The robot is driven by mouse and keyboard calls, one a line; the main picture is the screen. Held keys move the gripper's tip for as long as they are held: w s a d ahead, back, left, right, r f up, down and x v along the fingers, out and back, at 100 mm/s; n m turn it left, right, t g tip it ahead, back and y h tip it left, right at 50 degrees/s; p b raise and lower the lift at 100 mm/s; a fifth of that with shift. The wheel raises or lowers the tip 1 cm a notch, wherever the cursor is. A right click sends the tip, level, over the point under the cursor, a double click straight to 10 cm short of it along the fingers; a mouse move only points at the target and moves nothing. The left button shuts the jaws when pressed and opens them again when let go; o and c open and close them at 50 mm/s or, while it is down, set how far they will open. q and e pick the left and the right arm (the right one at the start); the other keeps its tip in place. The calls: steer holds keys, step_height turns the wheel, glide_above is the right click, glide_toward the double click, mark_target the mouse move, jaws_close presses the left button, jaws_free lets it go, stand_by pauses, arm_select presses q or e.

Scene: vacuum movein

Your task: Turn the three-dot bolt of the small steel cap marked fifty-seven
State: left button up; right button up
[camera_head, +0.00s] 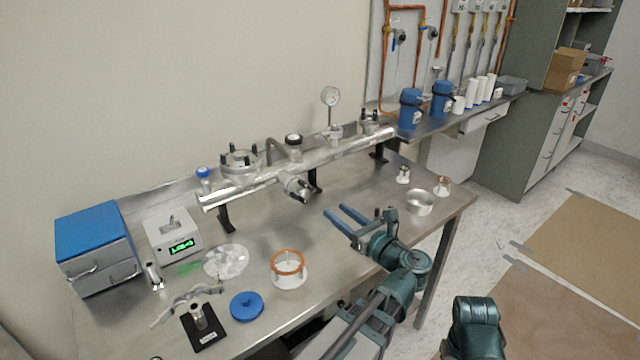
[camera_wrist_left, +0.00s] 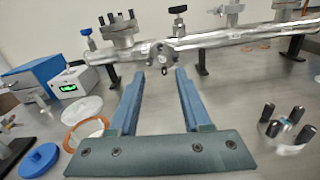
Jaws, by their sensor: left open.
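My left gripper (camera_head: 334,210) is open and empty above the steel table, its blue fingers pointing toward the steel manifold tube. The open fingers also show in the left wrist view (camera_wrist_left: 160,75). A small steel cap with dark bolts (camera_head: 298,187) sits on the front of the tube, beyond the fingertips and apart from them. It shows between and above the fingers in the wrist view (camera_wrist_left: 161,53). A larger bolted flange (camera_head: 240,163) stands on top of the tube. No fifty-seven mark or dot marks are legible. My right gripper is not in view.
A steel part with black studs (camera_wrist_left: 286,130) is right of my fingers in the wrist view. A steel ring (camera_head: 420,203), an orange-ringed part (camera_head: 288,270), a blue disc (camera_head: 246,306) and a blue-topped box (camera_head: 97,248) stand on the table.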

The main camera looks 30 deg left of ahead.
mark_target(305, 187)
arm_select(q)
steer(key=x, duration=1.3)
steer(key=shift+w+a, duration=0.15)
steer(key=shift+a, duration=0.15)
jaws_close()
